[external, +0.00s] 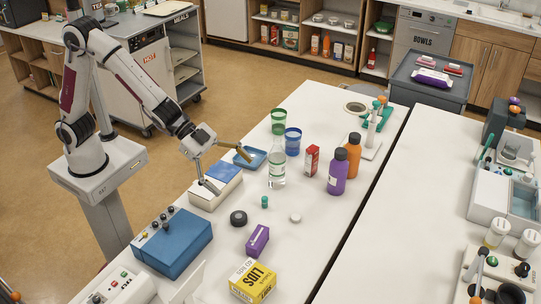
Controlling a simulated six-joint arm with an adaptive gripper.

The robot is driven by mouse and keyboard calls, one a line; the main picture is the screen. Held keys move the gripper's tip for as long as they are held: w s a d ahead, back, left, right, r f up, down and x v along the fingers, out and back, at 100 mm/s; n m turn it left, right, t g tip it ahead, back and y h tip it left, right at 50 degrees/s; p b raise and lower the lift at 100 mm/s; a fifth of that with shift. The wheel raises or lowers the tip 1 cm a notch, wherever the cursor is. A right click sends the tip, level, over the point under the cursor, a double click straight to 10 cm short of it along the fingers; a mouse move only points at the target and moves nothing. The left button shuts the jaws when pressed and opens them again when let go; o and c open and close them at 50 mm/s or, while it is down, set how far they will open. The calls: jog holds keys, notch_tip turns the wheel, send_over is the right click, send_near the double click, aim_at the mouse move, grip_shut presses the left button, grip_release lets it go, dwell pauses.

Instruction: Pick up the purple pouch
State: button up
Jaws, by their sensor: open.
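A purple packet with a white label (432,77) lies flat on top of the grey cart at the upper right, far from my gripper. A small purple box-like block (257,240) lies on the white table, in front of my gripper and to its right. I cannot tell for sure which of the two is the pouch. My gripper (227,170) is open, its fingers spread wide, over a white box with a blue top (216,187) and near a shallow blue tray (249,158). Nothing shows held between the fingers.
Near my gripper stand a clear bottle (277,168), green and blue cups, a purple bottle (338,172) and an orange bottle (353,148). A blue control box (172,243) and a yellow box (252,281) sit at the front.

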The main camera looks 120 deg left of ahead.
aim_at(258, 239)
jog(key=w+d+f+h, duration=0.1)
jog(key=w+f+h, duration=0.1)
jog(key=f, duration=0.4)
jog(key=w+d+f+m+t+h, duration=0.1)
jog(key=w+f+h, duration=0.1)
jog(key=w+f, duration=0.3)
jog(key=shift+f+m, duration=0.3)
jog(key=shift+f, duration=0.05)
jog(key=shift+d, duration=0.1)
jog(key=shift+f, duration=1.7)
jog(key=shift+f, duration=1.6)
jog(key=shift+w+f, duration=0.15)
jog(key=shift+f, duration=0.15)
jog(key=shift+x, duration=1.3)
jog(key=shift+c, duration=0.5)
